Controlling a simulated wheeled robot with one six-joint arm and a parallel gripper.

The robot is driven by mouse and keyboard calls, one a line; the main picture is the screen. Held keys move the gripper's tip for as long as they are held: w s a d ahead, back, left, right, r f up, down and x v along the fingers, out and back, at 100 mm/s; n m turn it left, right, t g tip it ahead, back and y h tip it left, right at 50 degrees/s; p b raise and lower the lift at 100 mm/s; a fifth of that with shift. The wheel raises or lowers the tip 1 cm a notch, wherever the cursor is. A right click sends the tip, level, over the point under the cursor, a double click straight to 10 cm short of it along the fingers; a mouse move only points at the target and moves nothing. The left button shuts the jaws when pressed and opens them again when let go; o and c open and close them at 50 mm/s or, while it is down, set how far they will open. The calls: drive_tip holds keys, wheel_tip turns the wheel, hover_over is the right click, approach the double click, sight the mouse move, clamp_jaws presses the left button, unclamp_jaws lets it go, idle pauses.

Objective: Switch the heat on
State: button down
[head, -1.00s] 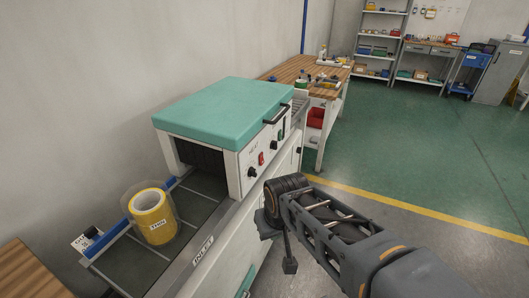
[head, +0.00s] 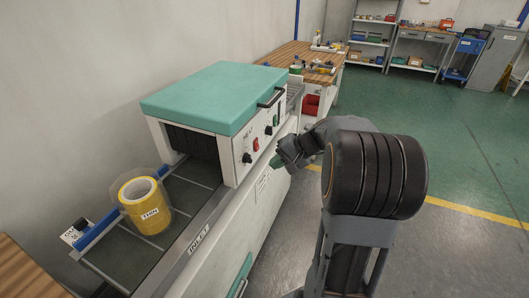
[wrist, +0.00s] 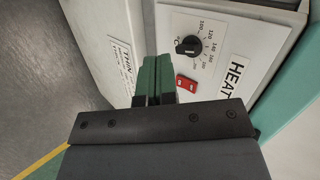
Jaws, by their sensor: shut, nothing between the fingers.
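The heat panel (wrist: 212,40) is on the white front of a shrink tunnel with a teal lid (head: 213,97). It carries a red rocker switch (wrist: 186,86), a black dial (wrist: 189,46) with a numbered scale, and a HEAT label (wrist: 232,82). The red switch also shows in the head view (head: 256,145), with the dial (head: 247,158) below it. My gripper (wrist: 154,78) is shut and empty, its green fingers pressed together, left of the switch in the wrist view. In the head view my gripper (head: 275,161) is near the panel; I cannot tell whether it touches.
A second set of controls (head: 271,124) sits farther along the front. A wooden bench (head: 306,58) stands behind. The green floor (head: 450,135) at right is clear.

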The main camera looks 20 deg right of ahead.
drive_tip(key=w+d+m+t+y, duration=0.1)
drive_tip(key=w+d+t, duration=0.3)
drive_tip(key=d, duration=0.7)
drive_tip(key=shift+f+m+t+b, duration=0.3)
drive_tip(key=shift+f+m, duration=0.1)
drive_tip(key=shift+m, duration=0.5)
drive_tip(key=shift+a, duration=0.1)
approach(258, 148)
drive_tip(key=x, duration=0.7)
drive_tip(key=shift+f, duration=0.25)
drive_tip(key=shift+w+a+f+b, duration=0.15)
drive_tip(key=shift+f+b, duration=0.3)
drive_tip(key=shift+b, duration=0.5)
drive_tip(key=shift+r, duration=0.5)
